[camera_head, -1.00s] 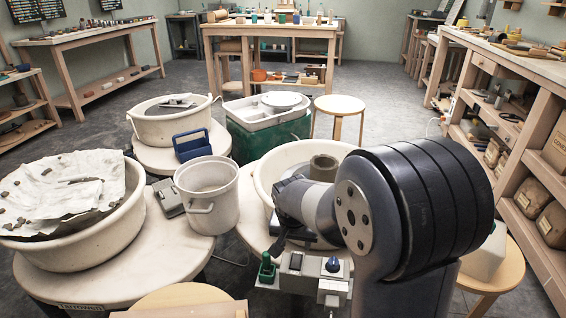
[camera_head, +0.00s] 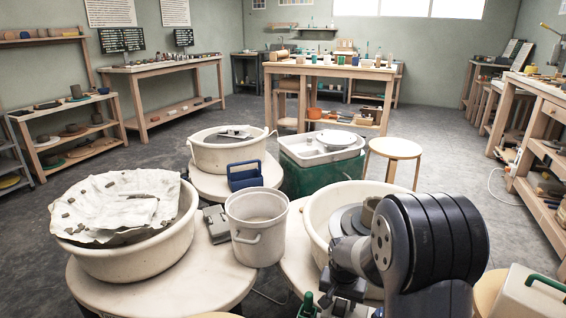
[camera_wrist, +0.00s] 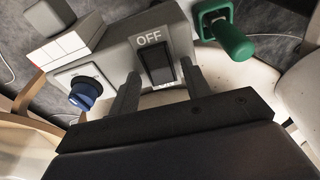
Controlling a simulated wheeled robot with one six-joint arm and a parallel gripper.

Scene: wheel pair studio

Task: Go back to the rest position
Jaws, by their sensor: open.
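My gripper (camera_wrist: 163,92) is open and empty in the wrist view, its two dark fingers apart. In that view a grey control box (camera_wrist: 118,52) lies just beyond the fingertips. It carries a black rocker switch (camera_wrist: 157,68) under the word OFF, a blue knob (camera_wrist: 82,94) and a green-handled lever (camera_wrist: 230,38). I cannot tell whether a finger touches the box. In the head view my arm reaches across the lower right, beside the right wheel basin (camera_head: 322,212). A grey-brown clay piece (camera_head: 370,209) stands on the wheel inside it. The control box is mostly hidden there.
Left of my arm are a white bucket (camera_head: 257,225), a blue caddy (camera_head: 245,176) and a cloth-covered basin (camera_head: 140,262). A stool (camera_head: 395,148) stands behind the right basin. A green-handled box (camera_head: 530,295) is close at lower right.

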